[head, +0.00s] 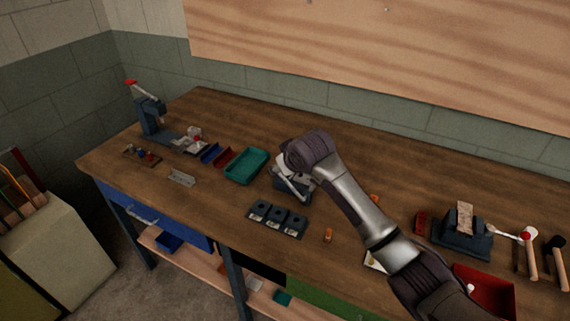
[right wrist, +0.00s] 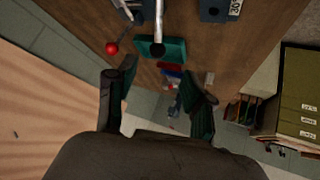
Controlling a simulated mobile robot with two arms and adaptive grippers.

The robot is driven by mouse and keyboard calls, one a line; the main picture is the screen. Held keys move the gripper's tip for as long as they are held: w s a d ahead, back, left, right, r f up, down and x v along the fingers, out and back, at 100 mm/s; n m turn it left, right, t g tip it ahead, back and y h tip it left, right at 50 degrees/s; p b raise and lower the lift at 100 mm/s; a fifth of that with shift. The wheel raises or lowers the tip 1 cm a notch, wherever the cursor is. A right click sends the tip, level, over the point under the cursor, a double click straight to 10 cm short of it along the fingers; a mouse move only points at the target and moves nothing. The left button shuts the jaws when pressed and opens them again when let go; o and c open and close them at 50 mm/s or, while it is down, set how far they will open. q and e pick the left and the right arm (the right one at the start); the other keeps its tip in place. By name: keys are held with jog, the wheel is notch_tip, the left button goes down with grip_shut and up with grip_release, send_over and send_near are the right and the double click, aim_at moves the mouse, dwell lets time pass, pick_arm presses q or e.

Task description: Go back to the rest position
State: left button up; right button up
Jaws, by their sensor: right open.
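My right arm comes in from the lower right of the head view and reaches over the middle of the workbench (head: 225,208). My right gripper (head: 290,172) is above the bench, in front of a dark blue device that it partly hides. In the right wrist view the two fingers of my right gripper (right wrist: 158,92) are spread apart with nothing held between them. My left gripper is not in view.
A teal tray (head: 247,166) lies left of the right gripper. Three dark blocks (head: 278,219) sit near the front edge. A bench press (head: 152,118) stands at the far left. A red bin (head: 487,287), vise (head: 462,237) and hammers (head: 530,256) are at the right.

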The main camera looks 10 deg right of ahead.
jog(key=shift+v, duration=0.9)
jog(key=shift+f, duration=0.1)
